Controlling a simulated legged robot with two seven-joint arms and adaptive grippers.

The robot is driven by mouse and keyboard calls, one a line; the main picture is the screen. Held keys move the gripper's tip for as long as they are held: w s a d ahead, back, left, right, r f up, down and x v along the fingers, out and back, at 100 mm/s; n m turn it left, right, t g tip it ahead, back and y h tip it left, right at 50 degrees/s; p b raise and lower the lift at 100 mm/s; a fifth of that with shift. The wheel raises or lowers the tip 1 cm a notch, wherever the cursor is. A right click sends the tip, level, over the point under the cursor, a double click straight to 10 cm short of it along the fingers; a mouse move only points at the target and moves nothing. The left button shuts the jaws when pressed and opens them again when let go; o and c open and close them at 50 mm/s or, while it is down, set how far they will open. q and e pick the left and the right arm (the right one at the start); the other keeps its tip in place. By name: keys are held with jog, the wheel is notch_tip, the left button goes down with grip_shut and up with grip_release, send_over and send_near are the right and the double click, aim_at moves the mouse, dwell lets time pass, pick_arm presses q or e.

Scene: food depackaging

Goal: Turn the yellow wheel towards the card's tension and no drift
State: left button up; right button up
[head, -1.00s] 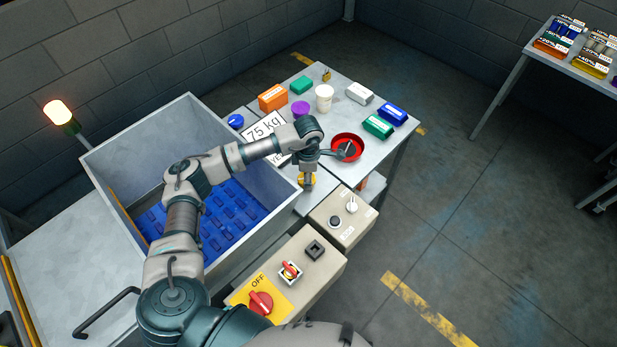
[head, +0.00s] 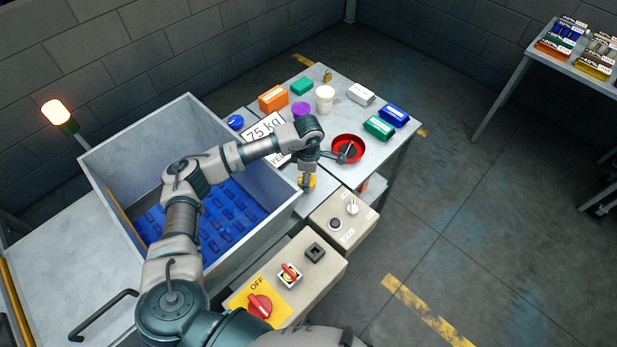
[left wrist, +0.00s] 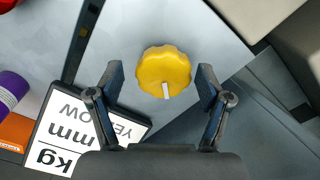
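The yellow wheel (head: 312,182) is on the grey bench, partly hidden by my left gripper (head: 306,181) in the head view. In the left wrist view the yellow wheel (left wrist: 165,68) is round and scalloped, with a white pointer mark on its lower edge. My left gripper (left wrist: 160,80) is open, one finger on each side of the wheel, with a visible gap on both sides. The card (head: 262,130) reads "75 kg" in the head view. In the left wrist view the card (left wrist: 68,135) shows upside down with "mm", "kg" and "YELLOW". My right gripper is not in view.
A grey bin (head: 103,170) with blue packs stands left of the wheel. A red round dish (head: 347,148), a white cup (head: 325,98) and several small boxes sit behind.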

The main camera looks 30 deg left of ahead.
pick_arm(q)
jog(key=shift+s, duration=0.1)
notch_tip(320, 180, up, 12)
jog(key=shift+f, duration=0.2)
dwell(0.4)
dwell(0.4)
